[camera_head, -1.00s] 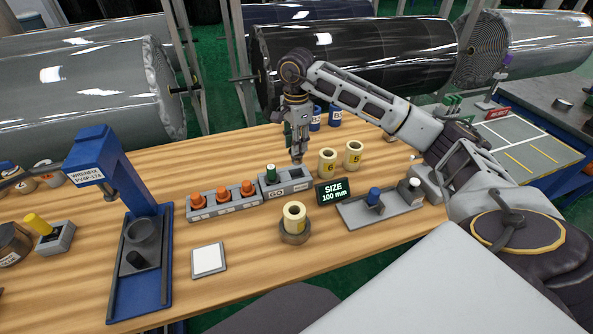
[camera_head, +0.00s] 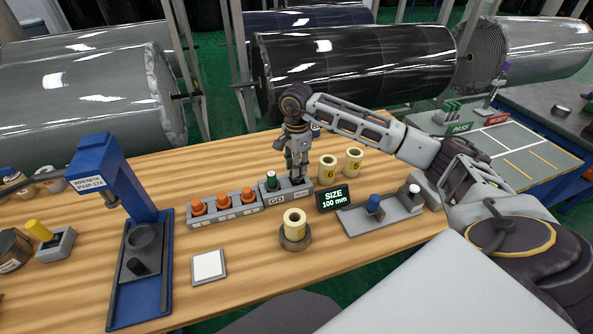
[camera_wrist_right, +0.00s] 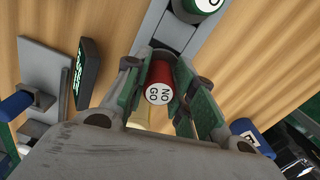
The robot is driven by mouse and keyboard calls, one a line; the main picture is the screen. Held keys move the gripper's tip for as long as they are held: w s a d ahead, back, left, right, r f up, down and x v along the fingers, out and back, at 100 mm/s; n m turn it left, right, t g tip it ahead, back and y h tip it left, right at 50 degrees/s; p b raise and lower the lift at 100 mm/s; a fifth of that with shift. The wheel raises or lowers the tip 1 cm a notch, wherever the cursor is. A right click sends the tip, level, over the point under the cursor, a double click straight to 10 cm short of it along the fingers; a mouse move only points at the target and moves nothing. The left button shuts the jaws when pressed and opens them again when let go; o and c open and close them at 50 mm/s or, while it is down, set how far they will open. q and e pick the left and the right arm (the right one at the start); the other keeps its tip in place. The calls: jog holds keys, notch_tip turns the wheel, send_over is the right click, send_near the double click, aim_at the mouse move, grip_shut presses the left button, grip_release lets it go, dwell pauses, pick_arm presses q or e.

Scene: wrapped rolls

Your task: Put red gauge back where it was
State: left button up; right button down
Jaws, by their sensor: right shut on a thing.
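A red gauge (camera_wrist_right: 160,84) marked NO GO shows in the right wrist view. My right gripper (camera_wrist_right: 171,88) is shut on it, with its green pads on both sides. In the head view the right gripper (camera_head: 298,172) is at the right slot of the grey GO rack (camera_head: 287,191) and hides the gauge there. The rack also shows in the right wrist view (camera_wrist_right: 150,32). I cannot tell whether the gauge's bottom is in the slot. A green gauge (camera_head: 271,181) stands in the rack's left slot. My left gripper is not in view.
Orange-topped gauges (camera_head: 223,202) stand in the adjoining rack. A cream roll (camera_head: 294,222) sits in a round holder in front. The size display (camera_head: 334,197) and cream rolls (camera_head: 328,166) are close on the right. Bare wood lies near the white pad (camera_head: 209,266).

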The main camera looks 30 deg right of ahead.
notch_tip(320, 180, down, 2)
jog(key=shift+f, duration=0.2)
jog(key=shift+f, duration=0.1)
jog(key=c, duration=1.2)
grip_release()
